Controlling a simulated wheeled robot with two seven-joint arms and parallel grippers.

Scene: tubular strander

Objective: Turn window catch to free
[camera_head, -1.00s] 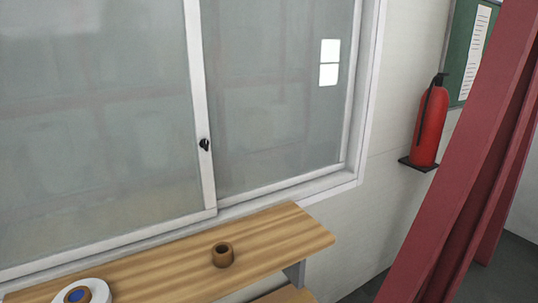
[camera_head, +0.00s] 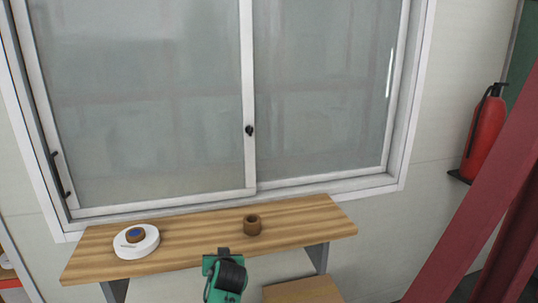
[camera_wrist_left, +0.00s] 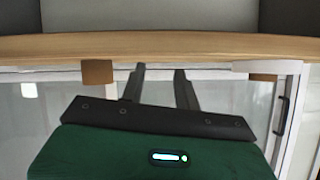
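The window catch (camera_head: 249,130) is a small black knob on the white middle upright of the sliding window (camera_head: 150,110). It is too small to tell which way it is turned. A green and black part of my arm (camera_head: 225,277) shows at the bottom middle of the head view, in front of the shelf and well below the catch. In the left wrist view my left gripper (camera_wrist_left: 160,70) has its two dark fingers apart with nothing between them. I cannot make out the catch in that view. My right gripper is not in view.
A wooden shelf (camera_head: 185,240) runs under the window. A brown ring (camera_head: 252,225) and a white round dispenser (camera_head: 136,242) stand on it. A dark handle (camera_head: 59,175) is on the window's left side. A fire extinguisher (camera_head: 484,128) and red beam (camera_head: 470,220) stand right.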

